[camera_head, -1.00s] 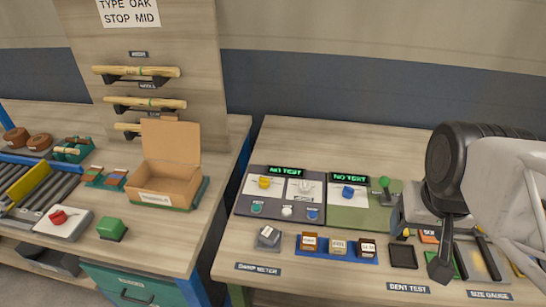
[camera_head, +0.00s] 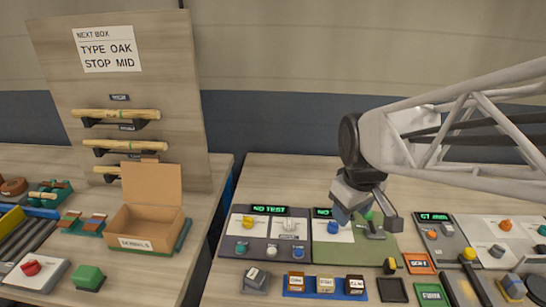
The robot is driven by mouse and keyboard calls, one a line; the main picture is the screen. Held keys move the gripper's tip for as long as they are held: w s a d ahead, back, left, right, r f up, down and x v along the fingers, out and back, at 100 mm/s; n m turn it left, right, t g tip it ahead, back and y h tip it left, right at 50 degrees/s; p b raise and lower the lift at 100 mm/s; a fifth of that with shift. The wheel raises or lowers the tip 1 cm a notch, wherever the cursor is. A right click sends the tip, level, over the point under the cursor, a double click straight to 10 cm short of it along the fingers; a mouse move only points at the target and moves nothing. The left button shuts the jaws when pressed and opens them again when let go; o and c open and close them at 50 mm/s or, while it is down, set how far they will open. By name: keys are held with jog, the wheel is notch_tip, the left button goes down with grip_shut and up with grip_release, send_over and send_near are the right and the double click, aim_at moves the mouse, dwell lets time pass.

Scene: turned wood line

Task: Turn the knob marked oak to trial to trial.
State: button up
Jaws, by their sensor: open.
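No knob marking is legible, so I cannot tell which knob is marked oak. A yellow knob (camera_head: 249,223) and a white knob (camera_head: 290,225) sit on the grey panel (camera_head: 232,246) under a NO TEST display. A blue knob (camera_head: 332,228) sits on the white plate of the green panel (camera_head: 350,252). An orange knob (camera_head: 505,225) and a grey knob (camera_head: 497,250) are on a panel at the right. My gripper (camera_head: 368,213) is open, over the back of the green panel, close to the blue knob's right. It partly hides the second display and a green-topped lever.
A sign (camera_head: 107,49) reads NEXT BOX, TYPE OAK, STOP MID. Wooden blocks stand in a blue tray (camera_head: 325,294) in front of the panels. An open cardboard box (camera_head: 146,227) and a red knob (camera_head: 31,268) are on the left bench. A gap separates the benches.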

jog(key=w+a+f+n+g, duration=0.1)
jog(key=w+a+f+n, duration=0.25)
jog(key=w+a, duration=0.25)
jog(key=w+a+f+n, duration=0.2)
jog(key=w+a+n, duration=0.2)
jog(key=w+a, duration=0.2)
jog(key=n, duration=0.7)
send_over(248, 218)
jog(key=shift+m+g, duration=0.25)
jog(key=shift+g, duration=0.15)
jog(key=f, duration=0.9)
jog(key=shift+s+d, duration=0.1)
jog(key=shift+d, duration=0.3)
jog(key=shift+a+f, duration=0.4)
jog(key=shift+a, duration=0.1)
jog(key=shift+f, duration=3.9)
jog(key=shift+c, duration=0.2)
jog(key=c, duration=0.6)
